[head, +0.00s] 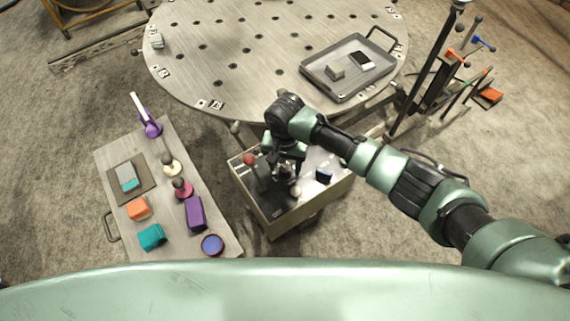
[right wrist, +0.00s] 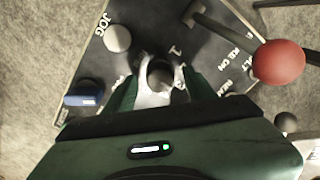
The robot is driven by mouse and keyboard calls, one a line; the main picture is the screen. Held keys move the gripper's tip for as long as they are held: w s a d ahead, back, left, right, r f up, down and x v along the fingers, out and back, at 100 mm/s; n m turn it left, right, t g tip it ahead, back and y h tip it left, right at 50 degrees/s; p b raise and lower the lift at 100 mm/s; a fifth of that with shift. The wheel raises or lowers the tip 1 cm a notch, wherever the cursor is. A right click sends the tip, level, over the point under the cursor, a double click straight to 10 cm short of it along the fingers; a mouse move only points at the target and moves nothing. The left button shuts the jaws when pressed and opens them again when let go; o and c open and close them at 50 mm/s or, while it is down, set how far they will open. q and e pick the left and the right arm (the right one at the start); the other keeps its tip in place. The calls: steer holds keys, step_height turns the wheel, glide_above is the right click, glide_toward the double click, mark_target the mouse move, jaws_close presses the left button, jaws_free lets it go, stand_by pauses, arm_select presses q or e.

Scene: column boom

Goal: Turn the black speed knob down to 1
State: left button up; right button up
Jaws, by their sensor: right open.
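The control panel (head: 275,222) is the dark top of a box in the middle of the head view. My right gripper (head: 287,172) reaches down over it, and the speed knob is hidden or too small to make out there. In the right wrist view, my right gripper (right wrist: 160,72) is open, with its two fingers on either side of a dark round knob (right wrist: 160,76). I cannot tell whether the fingers touch it. A white "1" (right wrist: 175,51) is printed just above the knob. The knob's pointer cannot be made out. My left gripper is not in view.
On the panel are a pale round button (right wrist: 117,38) by "JOG", a blue block-like part (right wrist: 85,94) and a red ball-ended lever (right wrist: 278,60) right of the gripper. A cluttered side table (head: 112,165) stands left; a round perforated table (head: 200,75) stands behind.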

jaws_close()
steer(key=shift+r, duration=0.1)
steer(key=n+p, duration=0.2)
steer(key=n, duration=0.1)
steer(key=shift+s, duration=0.1)
steer(key=n+p, duration=0.2)
steer(key=n, duration=0.2)
steer(key=shift+n, duration=0.4)
steer(key=n+p, duration=0.1)
steer(key=n, duration=0.4)
steer(key=n+p, duration=0.1)
steer(key=n, duration=0.4)
